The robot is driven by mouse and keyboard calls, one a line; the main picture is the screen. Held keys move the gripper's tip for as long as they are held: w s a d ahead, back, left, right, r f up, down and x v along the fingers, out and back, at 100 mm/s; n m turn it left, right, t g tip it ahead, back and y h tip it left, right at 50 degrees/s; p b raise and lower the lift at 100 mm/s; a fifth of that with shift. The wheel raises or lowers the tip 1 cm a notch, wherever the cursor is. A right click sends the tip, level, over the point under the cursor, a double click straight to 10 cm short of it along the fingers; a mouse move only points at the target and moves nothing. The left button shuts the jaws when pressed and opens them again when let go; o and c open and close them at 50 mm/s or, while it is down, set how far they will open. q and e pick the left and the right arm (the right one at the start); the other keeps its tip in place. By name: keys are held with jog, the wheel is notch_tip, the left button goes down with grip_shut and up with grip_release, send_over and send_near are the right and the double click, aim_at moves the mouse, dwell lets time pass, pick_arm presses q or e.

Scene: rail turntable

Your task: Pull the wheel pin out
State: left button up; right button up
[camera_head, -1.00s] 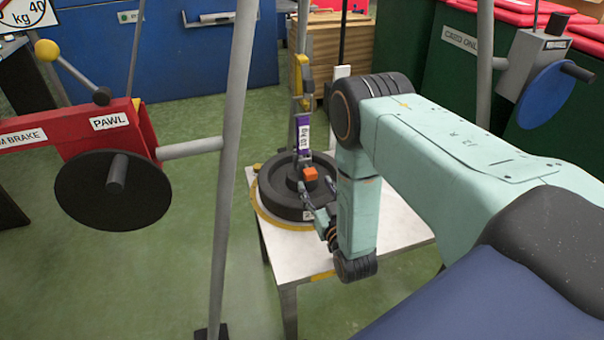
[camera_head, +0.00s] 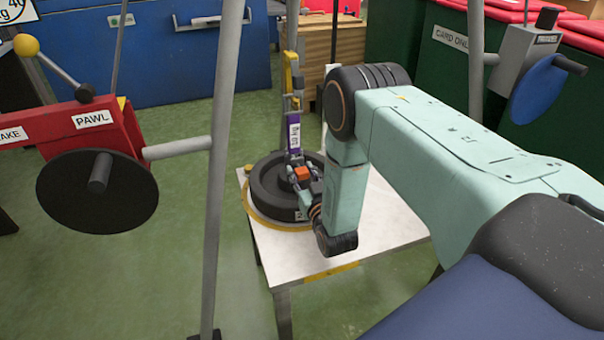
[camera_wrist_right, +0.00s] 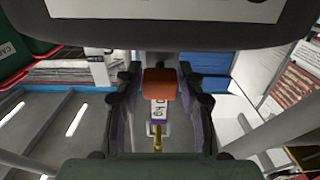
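The orange block (camera_head: 302,174), apparently the grip of the wheel pin, sits over the hub of a black wheel (camera_head: 268,188). The pin's shaft is hidden. My right gripper (camera_head: 305,180) is at the block, reaching in from the right. In the right wrist view the orange block (camera_wrist_right: 160,82) lies between the two dark fingers of my right gripper (camera_wrist_right: 160,100). A gap shows on each side of it, so the gripper looks open and not closed on it. My left gripper is not in view.
The wheel lies on a white table (camera_head: 370,225). A purple-labelled hanging piece (camera_head: 294,135) rises just behind the block. A grey post (camera_head: 222,140) and a red box marked PAWL (camera_head: 95,122) with a black disc (camera_head: 97,190) stand left. Green floor is clear at front left.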

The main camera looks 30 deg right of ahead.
grip_shut()
dwell(0.3)
